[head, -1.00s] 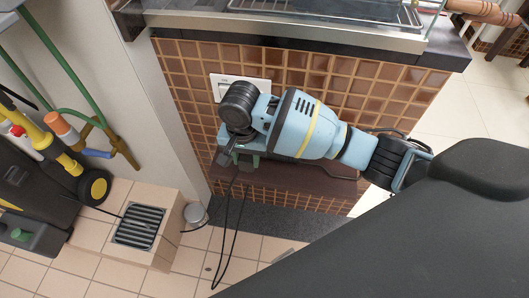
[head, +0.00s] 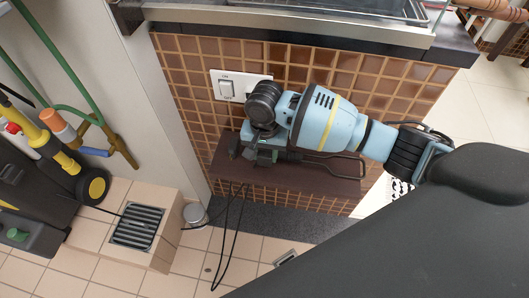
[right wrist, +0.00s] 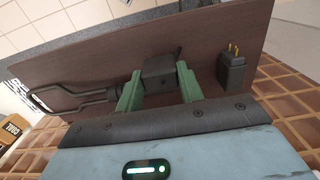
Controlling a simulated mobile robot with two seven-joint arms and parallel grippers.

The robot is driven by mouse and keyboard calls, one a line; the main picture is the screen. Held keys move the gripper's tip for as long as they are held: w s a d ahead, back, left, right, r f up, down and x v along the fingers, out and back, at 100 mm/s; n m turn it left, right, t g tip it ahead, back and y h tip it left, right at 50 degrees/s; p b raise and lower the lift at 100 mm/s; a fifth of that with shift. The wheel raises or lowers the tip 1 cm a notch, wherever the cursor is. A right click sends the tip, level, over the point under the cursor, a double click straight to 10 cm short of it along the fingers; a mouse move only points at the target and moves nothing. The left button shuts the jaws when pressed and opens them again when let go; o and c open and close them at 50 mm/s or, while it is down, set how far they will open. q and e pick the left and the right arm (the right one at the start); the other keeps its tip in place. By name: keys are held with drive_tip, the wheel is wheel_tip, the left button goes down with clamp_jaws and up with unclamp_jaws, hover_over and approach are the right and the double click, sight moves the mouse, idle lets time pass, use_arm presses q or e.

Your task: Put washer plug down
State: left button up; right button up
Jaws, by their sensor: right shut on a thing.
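My right gripper (right wrist: 158,88), with green fingers, is low over the dark brown shelf (right wrist: 85,62) under the counter. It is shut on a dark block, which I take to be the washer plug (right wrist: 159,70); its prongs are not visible. It is at or just above the shelf; I cannot tell whether it touches. In the head view the gripper (head: 265,156) largely hides it. A second black plug with brass prongs pointing up (right wrist: 232,70) stands on the shelf beside the gripper, apart from it. My left gripper is not in view.
A bent metal loop tool (head: 335,160) lies on the shelf close to the held block. A wall switch (head: 228,86) is on the tiled wall. Thin black cables (head: 228,235) hang from the shelf to the floor. A yellow and black washer (head: 62,155) stands at left.

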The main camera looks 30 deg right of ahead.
sight(265, 154)
drive_tip(key=o, duration=1.2)
drive_tip(key=shift+r, duration=0.1)
wheel_tip(265, 154, up, 12)
drive_tip(key=p, duration=0.3)
